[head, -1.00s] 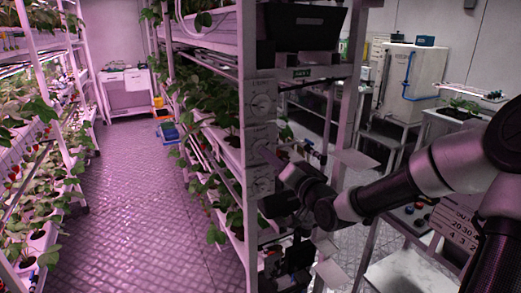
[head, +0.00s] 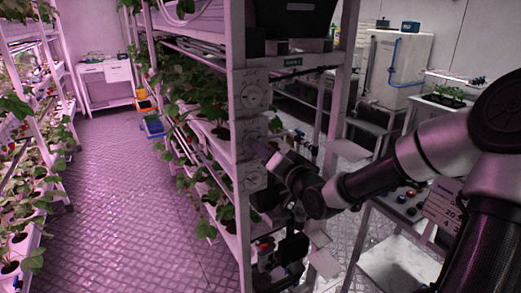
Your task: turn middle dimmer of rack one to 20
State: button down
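The rack post at the centre carries a pale panel with three round dimmer dials one above another. The top dial (head: 252,95) shows clearly. The middle dimmer (head: 249,127) is partly hidden at its lower right by my gripper. The bottom dial (head: 250,178) is below it. My gripper (head: 258,145) comes from the right, its tip pointing left at the panel just below and right of the middle dimmer. I cannot tell whether it touches the knob or whether its fingers are open. The dial's setting is too small to read.
Strawberry plants (head: 200,95) fill the rack's shelves on the left. The aisle floor (head: 135,200) is clear. A metal side table (head: 400,268) stands under my arm.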

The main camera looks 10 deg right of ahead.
jog(key=shift+n, duration=0.3)
jog(key=shift+r+n+h+b, duration=0.1)
jog(key=shift+n+h+b, duration=0.15)
jog(key=shift+n+b, duration=5.85)
jog(key=shift+r+n+h+b, duration=0.1)
jog(key=shift+n+h+b, duration=0.15)
jog(key=shift+n+b, duration=5.85)
jog(key=shift+n+p, duration=0.4)
jog(key=shift+n, duration=0.3)
